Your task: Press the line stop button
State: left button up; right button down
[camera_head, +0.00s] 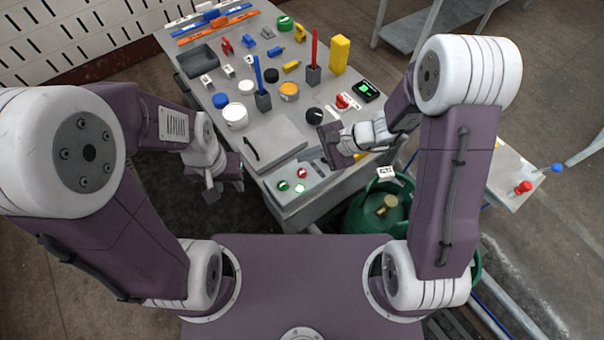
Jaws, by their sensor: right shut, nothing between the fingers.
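A control panel (322,185) lies along the table's front edge. It carries a red button (303,173), a green button (283,185) and a lit green-white part (300,188). Their labels are too small to read, so I cannot tell which is the line stop button. My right gripper (328,145) is shut and empty, to the right of the red button and apart from it in the picture. My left gripper (224,184) hangs left of the panel, off the table's left side; its finger opening is not clear.
A grey lidded box (268,142) stands behind the panel. Cups, blocks, a black knob (314,116) and a red switch (343,101) crowd the table (225,75).

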aim_at(305, 172)
notch_tip(305, 172, down, 4)
jog(key=b, duration=0.3)
jog(key=shift+f, duration=0.25)
jog(key=shift+f+b, duration=0.15)
jog(key=shift+b, duration=0.2)
jog(key=shift+f, duration=0.1)
dwell(1.2)
jog(key=shift+f+b, duration=0.3)
jog(key=shift+b, duration=0.3)
jog(key=shift+f+b, duration=0.5)
jog(key=shift+b, duration=0.1)
dwell(0.4)
jog(key=shift+r, duration=0.1)
jog(key=shift+r+p, duration=0.65)
jog(key=shift+r, duration=0.15)
jog(key=shift+r, duration=0.15)
